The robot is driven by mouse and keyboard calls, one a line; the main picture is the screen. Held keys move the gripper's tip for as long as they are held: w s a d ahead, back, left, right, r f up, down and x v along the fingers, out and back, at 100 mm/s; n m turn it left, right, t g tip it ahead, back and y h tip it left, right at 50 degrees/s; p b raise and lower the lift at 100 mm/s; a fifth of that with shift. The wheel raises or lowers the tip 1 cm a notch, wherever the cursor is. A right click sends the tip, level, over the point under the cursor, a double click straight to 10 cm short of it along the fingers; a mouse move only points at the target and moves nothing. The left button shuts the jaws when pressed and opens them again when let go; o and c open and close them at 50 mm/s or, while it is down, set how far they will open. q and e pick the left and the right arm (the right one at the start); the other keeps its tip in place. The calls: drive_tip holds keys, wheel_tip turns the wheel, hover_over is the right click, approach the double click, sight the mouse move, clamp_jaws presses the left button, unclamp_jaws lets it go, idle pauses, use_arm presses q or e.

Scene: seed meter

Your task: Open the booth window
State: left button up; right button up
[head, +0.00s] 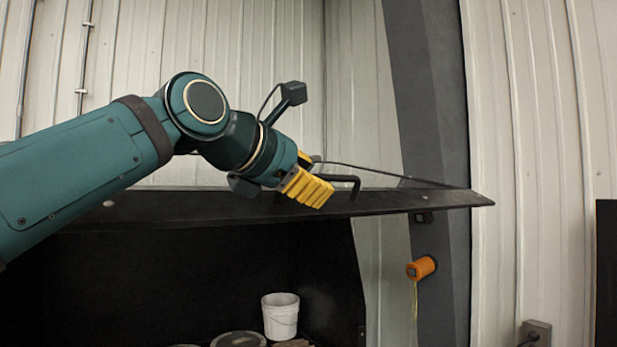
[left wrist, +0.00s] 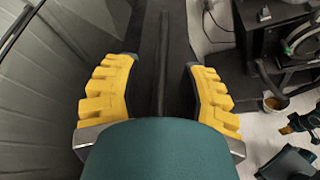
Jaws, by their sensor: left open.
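The booth window is a black panel (head: 420,198) that stands out nearly level above the dark booth opening, so it looks swung up. A black bent handle (head: 345,180) rises from its upper face. My left gripper (head: 307,188), with yellow fingers, is at the panel's top side just left of the handle. In the left wrist view, the left gripper (left wrist: 160,95) is open, with a dark bar (left wrist: 162,60) between its fingers, touching neither. My right gripper (left wrist: 289,129) shows small at the lower right of that view; its opening cannot be made out.
Below the panel, the dark booth interior holds a white bucket (head: 281,316) and a round lid (head: 238,340). A dark grey post (head: 430,120) stands right of the booth, with an orange cylinder (head: 421,268) on it. Ribbed pale walls (head: 540,120) close off the back.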

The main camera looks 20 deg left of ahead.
use_arm(q)
drive_tip(key=shift+o, duration=0.2)
clamp_jaws()
drive_tip(key=shift+s, duration=0.1)
drive_tip(key=w+a+f+b, duration=0.1)
drive_tip(key=f+b, duration=0.4)
drive_tip(key=f, duration=0.2)
drive_tip(key=w+a+f+m+b, duration=0.1)
drive_tip(key=a+f+b, duration=0.1)
drive_tip(key=f+b, duration=0.4)
drive_tip(key=shift+w+f, duration=0.25)
drive_tip(key=shift+f, duration=0.2)
